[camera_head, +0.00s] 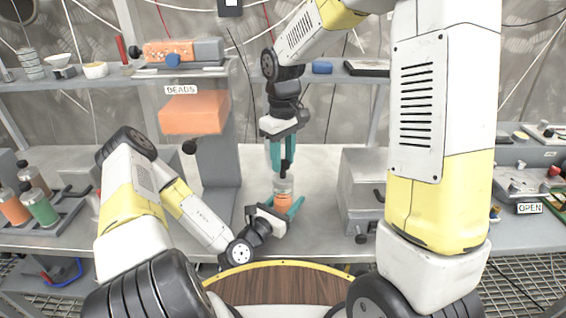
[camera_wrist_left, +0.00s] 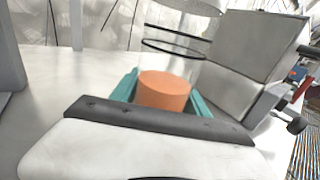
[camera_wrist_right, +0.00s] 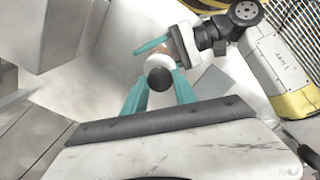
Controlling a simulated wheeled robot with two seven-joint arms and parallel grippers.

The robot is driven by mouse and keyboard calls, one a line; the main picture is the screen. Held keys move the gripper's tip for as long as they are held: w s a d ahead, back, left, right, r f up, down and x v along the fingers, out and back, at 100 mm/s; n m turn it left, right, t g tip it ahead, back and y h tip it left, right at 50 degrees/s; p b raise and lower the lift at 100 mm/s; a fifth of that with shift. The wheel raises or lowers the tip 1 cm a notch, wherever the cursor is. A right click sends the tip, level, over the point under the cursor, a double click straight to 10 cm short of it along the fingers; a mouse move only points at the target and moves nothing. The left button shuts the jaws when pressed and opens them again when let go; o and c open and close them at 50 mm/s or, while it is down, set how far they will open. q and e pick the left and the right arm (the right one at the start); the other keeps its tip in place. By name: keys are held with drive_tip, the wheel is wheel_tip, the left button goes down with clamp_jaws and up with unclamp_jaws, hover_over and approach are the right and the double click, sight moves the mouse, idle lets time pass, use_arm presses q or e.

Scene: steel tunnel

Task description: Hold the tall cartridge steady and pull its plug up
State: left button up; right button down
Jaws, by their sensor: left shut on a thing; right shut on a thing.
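The tall cartridge (camera_head: 283,201) stands upright on the grey bench, orange in its lower part and clear above. My left gripper (camera_head: 286,205) comes in low from the left and is shut around the orange part. In the left wrist view the orange part (camera_wrist_left: 164,90) sits between the teal fingers, with a clear tube and dark rings above it. My right gripper (camera_head: 281,167) points down from above and is shut on the dark plug (camera_head: 285,164) at the cartridge's top. In the right wrist view the plug's round black knob (camera_wrist_right: 159,79) shows between the fingers.
An orange bead hopper (camera_head: 194,112) labelled BEADS stands to the left. A grey metal box (camera_head: 363,185) stands close on the right. A rack with bottles (camera_head: 41,207) is at the far left, and a panel labelled OPEN (camera_head: 530,208) at the far right. Shelves run behind.

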sight(283, 163)
drive_tip(key=c, duration=1)
unclamp_jaws()
wheel_tip(283, 163, up, 12)
use_arm(q)
drive_tip(key=o, duration=1.6)
use_arm(e)
drive_tip(key=shift+f, duration=0.1)
